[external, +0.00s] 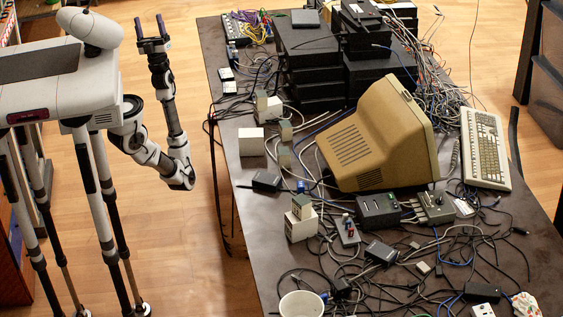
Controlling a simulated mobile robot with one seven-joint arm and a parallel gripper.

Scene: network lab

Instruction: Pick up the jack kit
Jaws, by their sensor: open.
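My gripper (150,24) is raised at the upper left, beside the dark table (232,268) and over the wooden floor. Its two fingers point up and stand apart, with nothing between them. I cannot tell for sure which thing is the jack kit among the many small devices. Small beige and grey boxes (301,222) are stacked near the table's left edge. A small grey unit with red and blue parts (347,230) lies to their right. My gripper is well apart from all of these.
A beige monitor (370,140) lies tilted mid-table, with a keyboard (485,149) to its right. Black boxes (308,62) are stacked behind it. Tangled cables cover much of the table. A white cup (302,304) stands at the front. Floor is open between my base and the table.

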